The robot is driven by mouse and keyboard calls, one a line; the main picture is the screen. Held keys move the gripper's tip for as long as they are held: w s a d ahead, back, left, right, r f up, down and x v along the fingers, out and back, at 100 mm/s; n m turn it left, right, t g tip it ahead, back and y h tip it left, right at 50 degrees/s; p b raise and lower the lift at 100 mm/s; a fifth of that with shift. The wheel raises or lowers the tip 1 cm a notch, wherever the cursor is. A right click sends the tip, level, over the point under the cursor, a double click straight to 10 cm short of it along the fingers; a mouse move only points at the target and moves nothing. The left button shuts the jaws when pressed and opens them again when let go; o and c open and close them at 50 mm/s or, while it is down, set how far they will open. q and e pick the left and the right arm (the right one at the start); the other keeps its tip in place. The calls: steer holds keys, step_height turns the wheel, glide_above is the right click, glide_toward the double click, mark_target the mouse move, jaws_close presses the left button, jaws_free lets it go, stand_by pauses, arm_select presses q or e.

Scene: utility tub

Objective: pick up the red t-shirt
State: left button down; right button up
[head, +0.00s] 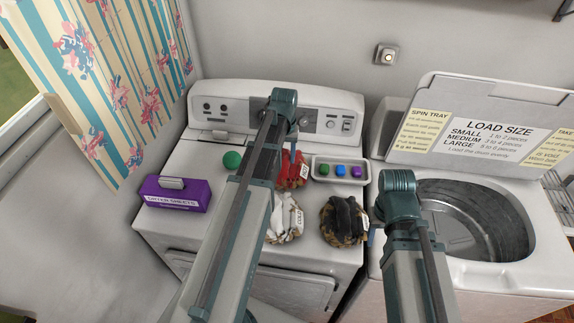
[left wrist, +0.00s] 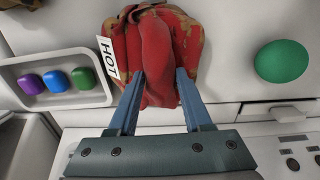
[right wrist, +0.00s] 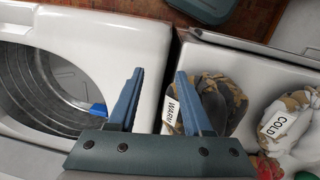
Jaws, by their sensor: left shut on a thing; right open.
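The red t-shirt (head: 297,180) is a bunched red cloth with tan patches and a HOT tag. It lies on the white dryer top, partly hidden behind my left arm in the head view. My left gripper (head: 292,158) reaches down onto it. In the left wrist view a fold of the red t-shirt (left wrist: 155,50) is pinched between the fingers of my left gripper (left wrist: 160,75). I cannot tell whether the cloth is clear of the surface. My right gripper (right wrist: 158,75) is open and empty, near the gap between dryer and washer.
The WARM bundle (head: 343,222) and COLD bundle (head: 285,222) lie nearer the front. A tray (head: 340,180) with coloured pods is right of the shirt. A green ball (head: 232,159) and purple box (head: 176,195) are left. The open washer drum (head: 470,215) is at right.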

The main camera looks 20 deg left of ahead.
arm_select(q)
steer(key=shift+r, duration=0.15)
arm_select(e)
steer(key=shift+r, duration=0.15)
arm_select(q)
step_height(320, 180, up, 10)
steer(key=p, duration=1)
arm_select(e)
step_height(320, 180, up, 10)
arm_select(q)
steer(key=shift+f, duration=0.2)
arm_select(e)
steer(key=shift+f, duration=0.2)
